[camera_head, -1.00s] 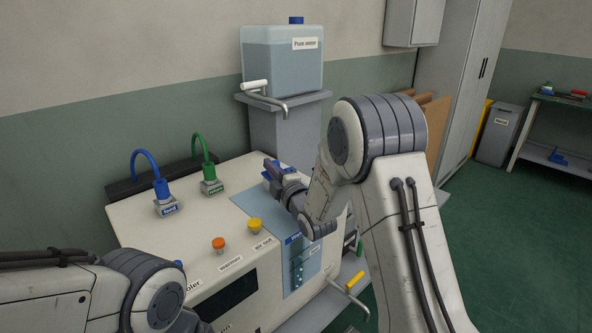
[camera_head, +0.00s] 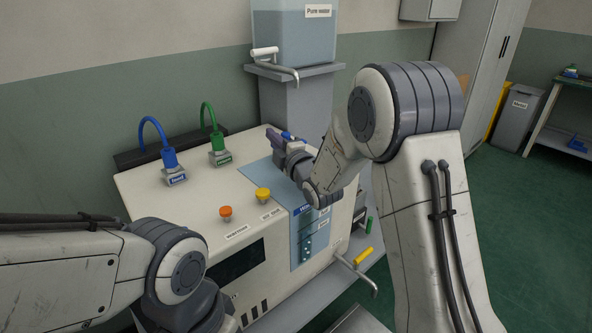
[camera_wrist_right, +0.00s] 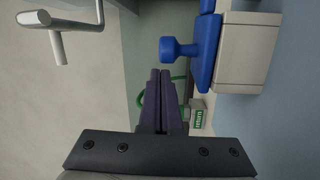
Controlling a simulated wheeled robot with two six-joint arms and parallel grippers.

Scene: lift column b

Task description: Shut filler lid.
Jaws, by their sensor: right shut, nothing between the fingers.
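The blue filler lid with its round knob shows in the right wrist view (camera_wrist_right: 206,52). Its plate lies along a pale block (camera_wrist_right: 247,55); I see no clear gap between them. In the head view only small blue parts of the lid (camera_head: 289,136) show just behind my right gripper (camera_head: 272,134). The right gripper is shut and empty, above the far part of the machine's top. In the right wrist view its dark fingers (camera_wrist_right: 165,76) are together, their tips a little apart from the knob. My left gripper is out of view; only its arm shows at lower left.
The machine's top (camera_head: 150,195) carries blue (camera_head: 176,178) and green (camera_head: 219,156) hose connectors, an orange button (camera_head: 225,213) and a yellow button (camera_head: 263,194). A water tank (camera_head: 292,35) with a bent tap (camera_head: 275,64) stands behind.

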